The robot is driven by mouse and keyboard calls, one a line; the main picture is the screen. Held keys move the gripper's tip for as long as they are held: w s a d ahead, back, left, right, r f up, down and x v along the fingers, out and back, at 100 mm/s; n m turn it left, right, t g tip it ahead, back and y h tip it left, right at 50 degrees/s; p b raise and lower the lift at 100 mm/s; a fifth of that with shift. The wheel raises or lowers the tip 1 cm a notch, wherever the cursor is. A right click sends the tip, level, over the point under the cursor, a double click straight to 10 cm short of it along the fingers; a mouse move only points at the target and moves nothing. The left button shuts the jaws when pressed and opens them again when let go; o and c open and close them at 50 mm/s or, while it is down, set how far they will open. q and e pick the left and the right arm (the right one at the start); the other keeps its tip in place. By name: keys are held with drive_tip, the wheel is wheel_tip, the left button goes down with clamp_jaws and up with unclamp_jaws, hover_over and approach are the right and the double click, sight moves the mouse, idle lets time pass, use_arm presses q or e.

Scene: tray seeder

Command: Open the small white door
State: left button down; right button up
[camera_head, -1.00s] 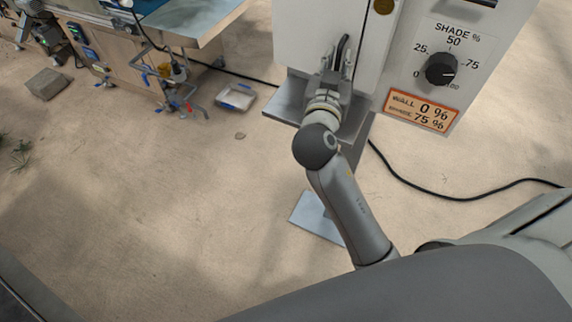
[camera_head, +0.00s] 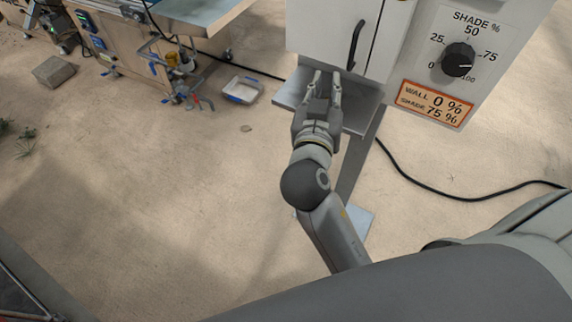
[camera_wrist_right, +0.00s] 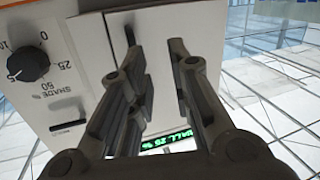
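The small white door (camera_head: 318,32) is on the front of the cabinet at the top of the head view and looks shut. Its upright black handle (camera_head: 356,46) is near the door's right edge. My right gripper (camera_head: 326,76) is open and empty, below and left of the handle and apart from it in the head view. The wrist view shows its two fingers (camera_wrist_right: 160,58) spread, with a dark handle (camera_wrist_right: 129,34) beyond the left finger. My left gripper is not in view.
A grey shelf (camera_head: 290,97) juts out under the door. Right of the door are a black shade dial (camera_head: 458,60) and an orange-edged label (camera_head: 436,104). A black cable (camera_head: 430,189) lies on the floor. A bench (camera_head: 125,52) stands upper left.

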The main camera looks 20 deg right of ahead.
drive_tip(key=w+a+f+n+g+y, duration=0.1)
drive_tip(key=a+f+n+y, duration=0.2)
drive_tip(key=f, duration=1)
drive_tip(key=w+a+f+n+g+y+p, duration=0.1)
drive_tip(key=a+f+n+g+y, duration=0.1)
drive_tip(key=f, duration=1.1)
drive_tip(key=shift+w+a+f+n+y, duration=0.3)
drive_tip(key=shift+a+n+y, duration=0.4)
drive_tip(key=shift+a+n, duration=0.5)
